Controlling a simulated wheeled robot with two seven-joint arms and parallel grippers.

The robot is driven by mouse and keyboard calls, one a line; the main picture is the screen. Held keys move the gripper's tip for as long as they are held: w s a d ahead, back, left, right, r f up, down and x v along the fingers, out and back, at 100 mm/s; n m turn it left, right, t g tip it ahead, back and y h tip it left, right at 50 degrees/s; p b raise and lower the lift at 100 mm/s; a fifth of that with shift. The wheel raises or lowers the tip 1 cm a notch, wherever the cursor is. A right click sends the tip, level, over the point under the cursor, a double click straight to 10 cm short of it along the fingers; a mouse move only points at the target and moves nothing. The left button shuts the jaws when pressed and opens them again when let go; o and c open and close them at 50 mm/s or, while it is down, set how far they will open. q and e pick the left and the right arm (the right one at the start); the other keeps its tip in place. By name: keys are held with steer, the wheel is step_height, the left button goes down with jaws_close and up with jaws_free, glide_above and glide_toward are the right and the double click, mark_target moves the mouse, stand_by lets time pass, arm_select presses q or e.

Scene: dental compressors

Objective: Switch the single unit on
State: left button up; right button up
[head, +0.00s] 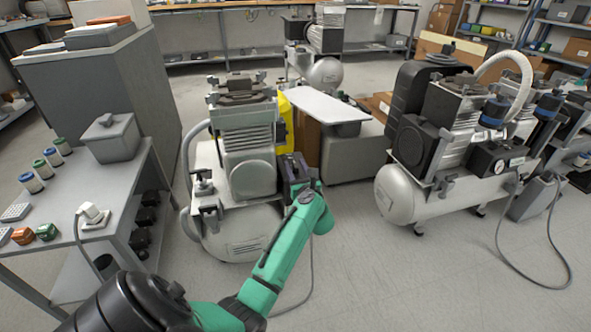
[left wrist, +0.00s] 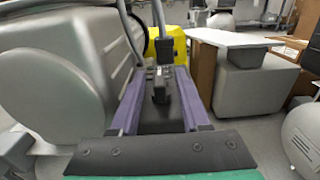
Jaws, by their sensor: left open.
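A compressor with one grey motor block (head: 250,160) on a silver tank (head: 240,232) stands left of centre in the head view. My green left arm reaches up to its right side, and my left gripper (head: 292,168) is beside the motor. In the left wrist view the gripper's two purple fingers (left wrist: 160,78) are spread apart. A small black switch-like part (left wrist: 161,85) shows between them; I cannot tell whether the fingers touch it or which way it is set. The grey motor housing (left wrist: 62,75) fills the left of that view. My right gripper is not in view.
A larger compressor (head: 400,195) stands at the right, with a cable on the floor. Another compressor (head: 326,72) stands at the back. A grey table (head: 80,185) with small jars is at the left. A yellow object (left wrist: 178,42) and boxes stand behind the gripper.

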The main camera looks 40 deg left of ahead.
arm_select(q)
steer(key=shift+w+a, duration=0.25)
steer(key=shift+a, duration=0.1)
jaws_close()
